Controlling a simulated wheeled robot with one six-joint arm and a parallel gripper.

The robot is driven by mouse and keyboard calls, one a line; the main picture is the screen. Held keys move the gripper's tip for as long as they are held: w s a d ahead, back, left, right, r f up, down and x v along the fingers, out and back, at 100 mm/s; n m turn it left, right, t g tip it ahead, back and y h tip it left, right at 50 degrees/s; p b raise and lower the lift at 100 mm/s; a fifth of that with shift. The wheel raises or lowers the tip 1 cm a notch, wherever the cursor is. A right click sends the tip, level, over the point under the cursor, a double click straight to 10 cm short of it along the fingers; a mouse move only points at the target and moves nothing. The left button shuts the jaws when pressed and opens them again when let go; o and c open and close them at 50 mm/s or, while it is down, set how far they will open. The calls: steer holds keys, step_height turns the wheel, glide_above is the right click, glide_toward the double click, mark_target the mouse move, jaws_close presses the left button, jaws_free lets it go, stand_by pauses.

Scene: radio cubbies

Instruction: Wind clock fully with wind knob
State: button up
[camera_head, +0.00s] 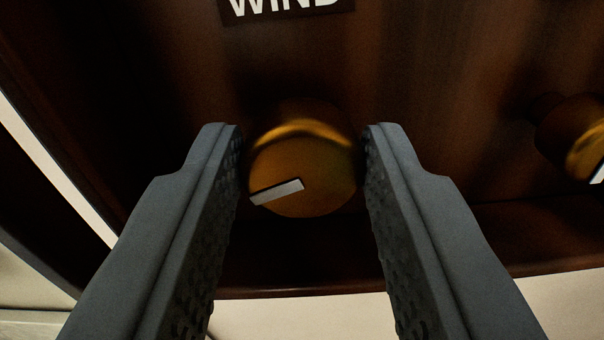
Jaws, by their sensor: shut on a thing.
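The wind knob (303,168) is a round brass knob on a dark brown wooden panel, just below a black label (285,10) with white letters reading WIND. A white pointer mark on its face runs from near the centre to the lower left. My gripper (303,160) is shut on the knob, with one grey finger at its left side and one at its right. The clock's wooden front (430,90) fills most of the view. The clock's face is not in view.
A second brass knob (585,145) with a white mark sticks out of the panel at the right edge. A pale surface (300,318) shows below the panel's lower edge. A pale strip runs along the left side.

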steer(key=shift+m, duration=1.2)
steer(key=o, duration=1)
steer(key=shift+c, duration=0.2)
steer(key=shift+s, duration=0.1)
steer(key=s, duration=1.7)
steer(key=shift+s, duration=0.1)
